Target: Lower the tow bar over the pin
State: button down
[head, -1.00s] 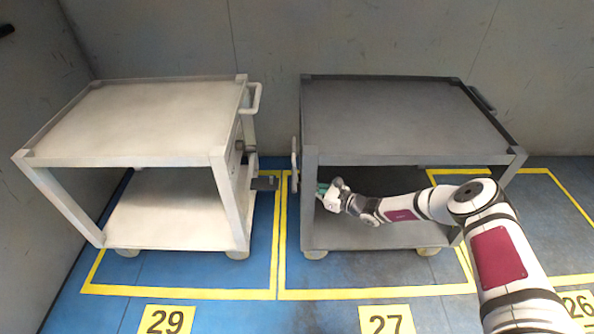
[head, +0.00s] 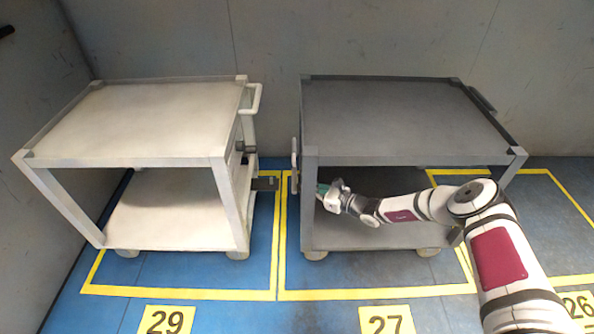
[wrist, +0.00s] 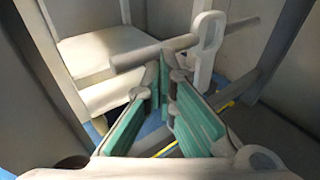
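A pale upright bar with a looped end, which looks like the tow bar (head: 294,166), stands at the left end of the grey cart (head: 400,118). In the wrist view the looped bar (wrist: 201,68) rises beyond my fingers, apart from them. A dark plate (head: 266,184) sticks out low from the white cart (head: 140,122) toward the grey one; the pin cannot be made out. My gripper (head: 324,190) is under the grey cart's top, near its front left leg. Its green-padded fingers in the wrist view (wrist: 160,100) are apart, with nothing between them.
The grey cart's front left leg (head: 308,205) stands close to my gripper. Its top lies above my forearm, its lower shelf (head: 370,236) below. A narrow gap of blue floor separates the carts.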

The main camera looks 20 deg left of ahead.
jog(key=shift+a, duration=0.1)
jog(key=shift+s+a, duration=0.2)
jog(key=shift+a, duration=0.45)
jog(key=shift+s+a, duration=0.2)
jog(key=shift+a, duration=0.5)
dwell(0.4)
jog(key=shift+s+r, duration=0.1)
jog(key=p+v, duration=0.5)
jog(key=v, duration=0.7)
dwell(0.7)
